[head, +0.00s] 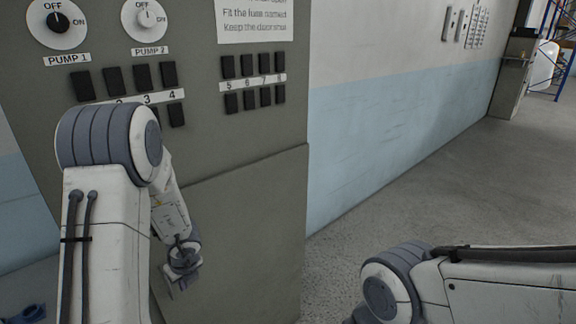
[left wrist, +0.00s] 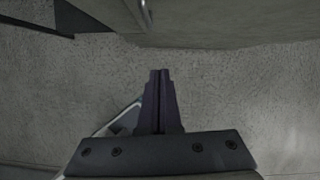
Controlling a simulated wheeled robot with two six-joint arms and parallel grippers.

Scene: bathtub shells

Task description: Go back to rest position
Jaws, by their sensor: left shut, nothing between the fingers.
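My left gripper (left wrist: 159,75) is shut with nothing between its fingers. In the left wrist view its two dark fingers lie side by side over the grey floor. In the head view the left gripper (head: 178,283) hangs low in front of the lower part of the grey-green cabinet (head: 240,220), partly hidden by its own wrist. My right arm shows at the lower right of the head view, but its gripper is out of the picture.
The cabinet carries two OFF knobs, PUMP 1 (head: 58,22) and PUMP 2 (head: 146,18), and numbered black switches (head: 228,67). A white and blue wall (head: 390,110) runs back on the right. The grey floor (head: 450,190) there is clear.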

